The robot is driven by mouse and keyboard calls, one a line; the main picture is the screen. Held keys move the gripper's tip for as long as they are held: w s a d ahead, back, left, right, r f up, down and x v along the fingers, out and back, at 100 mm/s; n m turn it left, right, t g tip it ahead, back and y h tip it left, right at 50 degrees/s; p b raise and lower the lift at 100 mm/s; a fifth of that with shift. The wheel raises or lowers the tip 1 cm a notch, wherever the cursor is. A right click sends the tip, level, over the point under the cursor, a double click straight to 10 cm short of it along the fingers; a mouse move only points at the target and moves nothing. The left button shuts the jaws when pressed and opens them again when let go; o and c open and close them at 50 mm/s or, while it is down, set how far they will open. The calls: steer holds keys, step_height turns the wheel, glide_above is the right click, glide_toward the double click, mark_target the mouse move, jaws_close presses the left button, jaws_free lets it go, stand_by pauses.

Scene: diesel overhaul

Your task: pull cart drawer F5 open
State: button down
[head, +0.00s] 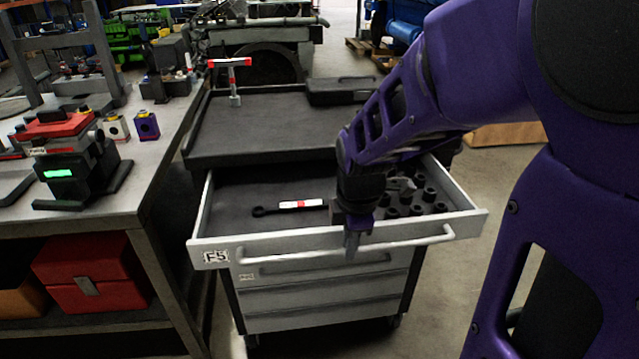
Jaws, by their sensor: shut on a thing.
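The cart drawer F5 (216,257) is the top drawer of the grey tool cart and stands pulled out toward me. Its label F5 is on the left of its front. Its long bar handle (420,241) runs along the front edge. My gripper (351,243) points down at the drawer front and is shut on the handle near its middle. The fingertips are small in view and partly hide the handle. Inside the drawer lie a wrench with a red and white band (300,204) and several black sockets (418,208), partly behind my arm.
A workbench (150,165) with a red and black device (65,150) stands close on the left. The cart top (265,125) holds a red T-handled tool (233,80) and a black case (340,90). Lower drawers (320,300) are shut. Some floor shows to the right.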

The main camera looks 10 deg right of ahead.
steer(key=shift+s, duration=0.25)
steer(key=c, duration=0.8)
jaws_free()
steer(key=shift+c, duration=0.2)
steer(key=shift+r, duration=0.1)
